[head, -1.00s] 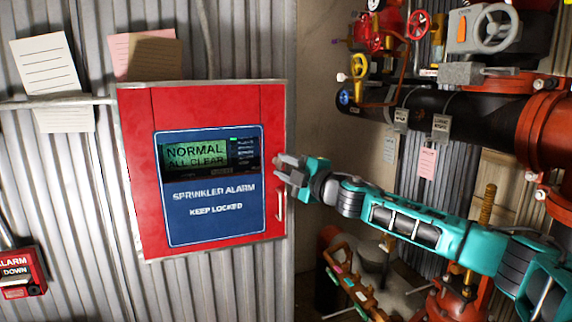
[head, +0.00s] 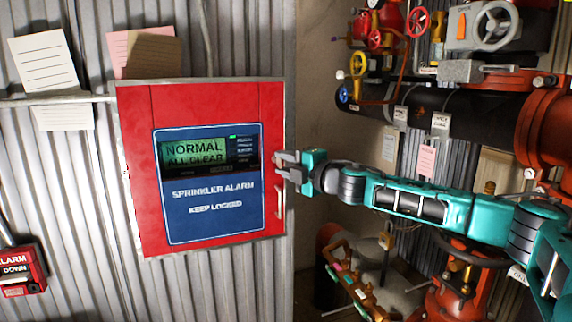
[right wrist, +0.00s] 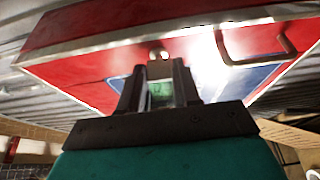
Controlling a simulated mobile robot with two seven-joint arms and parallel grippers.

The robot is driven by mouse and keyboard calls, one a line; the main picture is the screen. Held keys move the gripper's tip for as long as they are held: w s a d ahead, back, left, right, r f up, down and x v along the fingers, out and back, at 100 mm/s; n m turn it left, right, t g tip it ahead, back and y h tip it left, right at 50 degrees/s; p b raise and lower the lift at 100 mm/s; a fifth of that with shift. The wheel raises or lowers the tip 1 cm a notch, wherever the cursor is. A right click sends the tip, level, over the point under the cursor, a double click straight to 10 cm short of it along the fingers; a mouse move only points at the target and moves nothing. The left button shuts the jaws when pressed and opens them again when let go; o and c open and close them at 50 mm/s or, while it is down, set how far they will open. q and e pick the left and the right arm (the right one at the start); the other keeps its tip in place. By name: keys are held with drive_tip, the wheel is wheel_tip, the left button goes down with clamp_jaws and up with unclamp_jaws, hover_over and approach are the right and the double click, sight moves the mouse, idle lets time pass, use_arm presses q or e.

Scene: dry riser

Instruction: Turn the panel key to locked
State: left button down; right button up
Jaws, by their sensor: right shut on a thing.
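The red alarm panel (head: 135,170) hangs on the corrugated wall. Its blue front plate (head: 212,215) reads "Sprinkler alarm, keep locked", and its display (head: 190,155) reads "Normal, all clear". My right gripper (head: 279,166) is at the panel's right edge, above the door handle (head: 280,202). It is shut on the panel key, which is mostly hidden by the fingers. In the right wrist view, a small pale round part (right wrist: 159,54) shows at the tips of my right gripper (right wrist: 157,72), against the red panel. The key's exact angle cannot be told. My left gripper is out of view.
Black and orange pipes (head: 450,118) with several valves and tags fill the right side, behind my right arm. A red alarm box (head: 22,268) is at lower left.

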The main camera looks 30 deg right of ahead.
drive_tip(key=o, duration=1.1)
drive_tip(key=shift+c, duration=0.2)
drive_tip(key=shift+s+d+f, duration=0.1)
drive_tip(key=shift+s, duration=0.45)
drive_tip(key=s+d+b, duration=0.1)
drive_tip(key=s+b, duration=0.4)
drive_tip(key=s, duration=0.6)
drive_tip(key=shift+s+d+b, duration=0.3)
drive_tip(key=shift+s+d, duration=0.05)
